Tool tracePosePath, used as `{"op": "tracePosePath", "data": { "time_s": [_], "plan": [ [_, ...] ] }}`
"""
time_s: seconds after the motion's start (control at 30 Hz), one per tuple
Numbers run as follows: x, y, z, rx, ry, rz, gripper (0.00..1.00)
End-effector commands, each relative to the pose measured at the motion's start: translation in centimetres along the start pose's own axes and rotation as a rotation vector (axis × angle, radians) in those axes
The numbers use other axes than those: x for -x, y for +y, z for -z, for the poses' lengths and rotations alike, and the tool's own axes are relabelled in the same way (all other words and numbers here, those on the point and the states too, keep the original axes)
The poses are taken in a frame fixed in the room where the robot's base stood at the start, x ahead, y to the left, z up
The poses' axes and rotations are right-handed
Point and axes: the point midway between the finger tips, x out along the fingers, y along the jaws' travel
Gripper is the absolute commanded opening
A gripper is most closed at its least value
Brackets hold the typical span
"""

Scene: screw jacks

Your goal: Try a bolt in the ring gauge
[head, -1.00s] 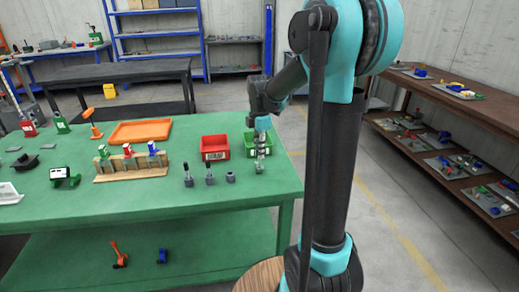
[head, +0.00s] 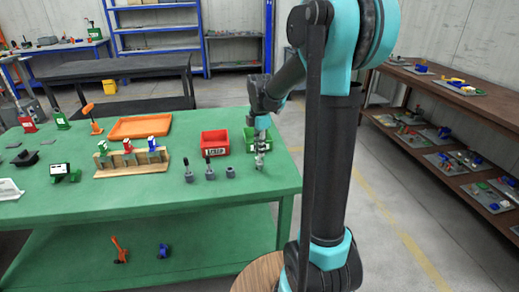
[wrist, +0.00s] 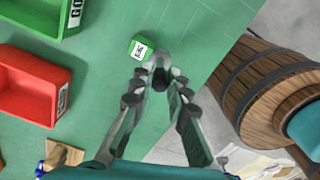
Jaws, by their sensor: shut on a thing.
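My gripper (wrist: 161,76) points down over the right end of the green table and is shut on a dark bolt (wrist: 160,80), mostly hidden between the fingers. In the head view my gripper (head: 260,155) is in front of the green bin. A small green block with a white label (wrist: 140,47) sits just beyond the fingertips, with a grey round part beside it; it looks like the ring gauge. I cannot tell whether the bolt touches it. Two dark bolts (head: 188,174) (head: 210,171) stand in grey holders to the left; a shorter grey holder (head: 230,172) shows no bolt.
A red bin (head: 215,142) and a green bin (head: 250,141) stand behind my gripper. A wooden rack with coloured clamps (head: 132,164) and an orange tray (head: 140,127) are farther left. A wooden barrel (wrist: 275,85) stands off the table's edge.

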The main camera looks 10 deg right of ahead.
Motion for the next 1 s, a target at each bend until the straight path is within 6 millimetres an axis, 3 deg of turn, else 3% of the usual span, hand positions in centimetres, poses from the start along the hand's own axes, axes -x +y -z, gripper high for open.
{"op": "tracePosePath", "data": {
  "time_s": [0.33,1.0],
  "plan": [
    [0.2,0.0,0.0,0.0,0.0,0.0,0.0],
    [3.8,0.0,0.0,0.0,0.0,0.0,0.0]
  ]
}}
